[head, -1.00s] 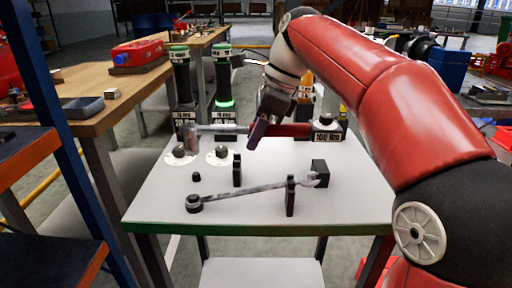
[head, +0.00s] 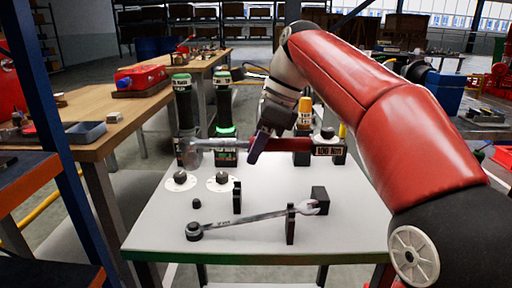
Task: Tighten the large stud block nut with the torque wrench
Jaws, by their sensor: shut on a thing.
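My gripper (head: 258,148) is shut on the torque wrench and holds it level over the back of the white table. The wrench's silver shaft (head: 226,143) points left, its red handle (head: 290,144) points right. Its head (head: 191,155) hangs behind and above two round white plates with dark nuts or studs, a left one (head: 180,179) and a right one (head: 221,179). The head looks apart from both. A block labelled 100 Nm (head: 328,150) with a dark knob on top stands at the back right. I cannot tell which is the large stud block.
A long spanner (head: 250,217) lies across black upright holders (head: 290,224) near the front, its right end by a black block (head: 320,196). Two dark posts with green tops (head: 182,88) stand behind the table. A wooden bench (head: 110,115) is on the left.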

